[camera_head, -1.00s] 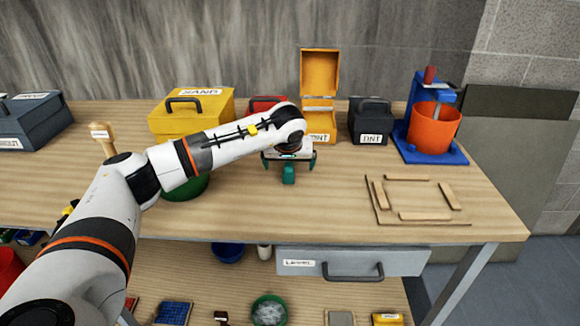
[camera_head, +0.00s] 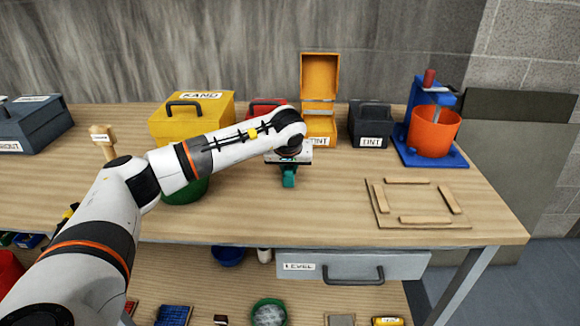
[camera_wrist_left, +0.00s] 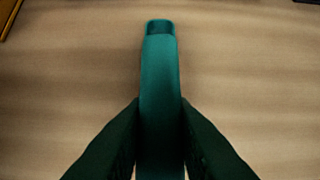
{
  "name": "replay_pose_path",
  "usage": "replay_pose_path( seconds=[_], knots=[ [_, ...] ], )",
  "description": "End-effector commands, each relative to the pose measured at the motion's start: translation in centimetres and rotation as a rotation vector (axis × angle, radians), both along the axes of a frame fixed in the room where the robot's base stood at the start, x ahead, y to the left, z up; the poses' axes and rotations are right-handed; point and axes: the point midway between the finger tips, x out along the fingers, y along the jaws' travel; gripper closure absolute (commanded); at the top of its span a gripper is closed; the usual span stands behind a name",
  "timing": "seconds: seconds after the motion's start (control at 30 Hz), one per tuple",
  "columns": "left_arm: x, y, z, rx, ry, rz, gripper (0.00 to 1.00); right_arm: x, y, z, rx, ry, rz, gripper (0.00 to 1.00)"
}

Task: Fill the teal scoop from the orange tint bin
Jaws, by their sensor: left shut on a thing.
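The teal scoop (camera_head: 289,178) is at the middle of the table, below my left gripper (camera_head: 288,168). In the left wrist view, the scoop's teal handle (camera_wrist_left: 160,85) runs between my left gripper's dark fingers (camera_wrist_left: 160,135), which are shut on it. The scoop's bowl cannot be made out, and I cannot tell whether it is clear of the table. The orange tint bin (camera_head: 319,122) stands behind the gripper with its lid (camera_head: 320,77) raised. Its inside is hidden from here. My right gripper is not in view.
A dark bin (camera_head: 370,127) stands right of the orange one, then a blue stand with an orange bucket (camera_head: 433,132). A yellow box (camera_head: 190,115), red box (camera_head: 266,105) and green bowl (camera_head: 185,192) are left. A wooden frame (camera_head: 415,222) lies front right.

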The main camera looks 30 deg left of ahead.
Motion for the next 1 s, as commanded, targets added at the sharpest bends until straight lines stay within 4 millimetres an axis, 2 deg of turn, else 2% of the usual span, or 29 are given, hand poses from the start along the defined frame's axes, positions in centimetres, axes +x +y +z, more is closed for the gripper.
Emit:
replay_pose_path(
  seconds=[0.5, 1.0],
  knots=[
    [0.0, 0.0, 4.8, 0.001, 0.0, 0.0, 1.0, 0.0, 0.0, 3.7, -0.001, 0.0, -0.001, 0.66],
    [0.0, 0.0, 5.0, 0.0, 0.0, 0.0, 1.0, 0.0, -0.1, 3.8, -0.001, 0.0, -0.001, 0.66]
  ],
)
